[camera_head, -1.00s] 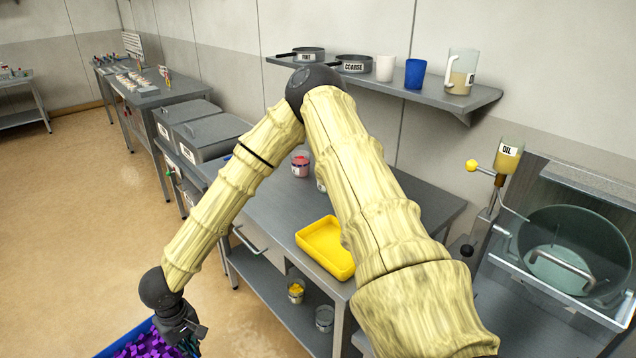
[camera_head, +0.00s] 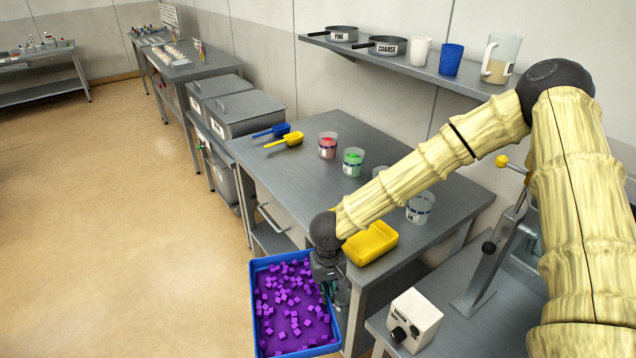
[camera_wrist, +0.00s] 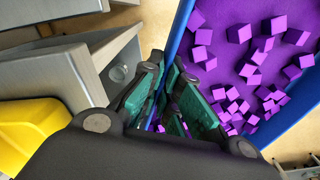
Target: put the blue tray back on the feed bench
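The blue tray (camera_head: 254,310), full of loose purple cubes (camera_head: 290,300), hangs level in front of the middle bench, to the left of its front edge, with floor showing beside it. My gripper (camera_head: 338,290) is at the tray's right side. In the wrist view my gripper (camera_wrist: 168,108) has its green-padded fingers on either side of the tray's blue wall (camera_wrist: 180,30), shut on it. The fingertips are partly hidden. No label tells which bench is the feed bench; the middle bench (camera_head: 300,185) is closest.
A yellow tray (camera_head: 372,243) sits at the bench's near edge, close to my gripper. Cups of red (camera_head: 327,146) and green (camera_head: 353,162) pieces and blue (camera_head: 271,131) and yellow (camera_head: 284,141) scoops stand behind. A switch box (camera_head: 414,320) is at lower right. Bare floor lies left.

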